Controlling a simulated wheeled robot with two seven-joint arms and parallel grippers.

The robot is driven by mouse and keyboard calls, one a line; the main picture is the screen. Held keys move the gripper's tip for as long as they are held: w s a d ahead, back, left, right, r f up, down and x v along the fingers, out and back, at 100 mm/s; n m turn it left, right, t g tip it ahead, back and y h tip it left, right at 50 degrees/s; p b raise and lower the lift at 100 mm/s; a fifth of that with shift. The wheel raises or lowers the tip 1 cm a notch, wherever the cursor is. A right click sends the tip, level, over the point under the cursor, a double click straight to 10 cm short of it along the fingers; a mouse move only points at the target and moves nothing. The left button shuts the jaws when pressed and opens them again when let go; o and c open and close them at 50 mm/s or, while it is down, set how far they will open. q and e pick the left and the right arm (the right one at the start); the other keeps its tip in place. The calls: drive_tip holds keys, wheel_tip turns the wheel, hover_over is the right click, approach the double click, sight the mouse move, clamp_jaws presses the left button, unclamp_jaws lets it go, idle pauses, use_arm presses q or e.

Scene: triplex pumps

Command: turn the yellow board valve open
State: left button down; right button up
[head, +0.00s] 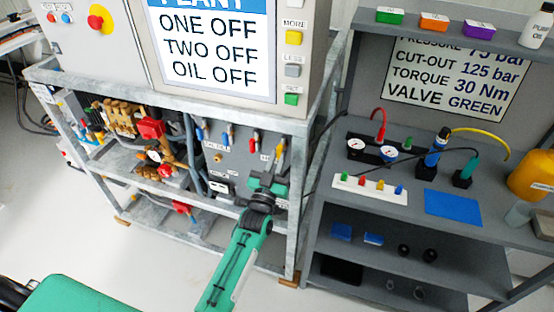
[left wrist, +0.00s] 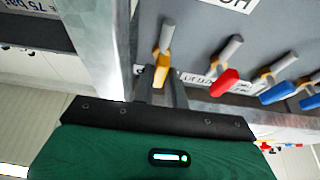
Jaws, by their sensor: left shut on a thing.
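The yellow board valve (head: 281,149) is the rightmost lever on the grey valve board. In the left wrist view its yellow lever (left wrist: 164,47) runs from a grey stem down to between my fingers, nearly in line with the stem. My left gripper (head: 268,183) is at this lever, at the board's right end. In the left wrist view my left gripper (left wrist: 160,84) is shut on the lever's end; the fingertips partly hide it. My right gripper is not in view.
A red valve (left wrist: 224,82) and two blue valves, one here (left wrist: 279,92), sit beside the yellow one. A metal frame post (left wrist: 97,45) stands close on its other side. A grey shelf bench (head: 330,210) with gauges stands at the right in the head view.

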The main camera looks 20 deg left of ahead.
use_arm(q)
drive_tip(key=shift+f, duration=0.1)
drive_tip(key=c, duration=1.4)
unclamp_jaws()
drive_tip(key=shift+c, duration=0.2)
drive_tip(key=b+v, duration=0.2)
drive_tip(key=v, duration=1.1)
drive_tip(key=shift+s+f, duration=0.15)
drive_tip(key=shift+s, duration=0.25)
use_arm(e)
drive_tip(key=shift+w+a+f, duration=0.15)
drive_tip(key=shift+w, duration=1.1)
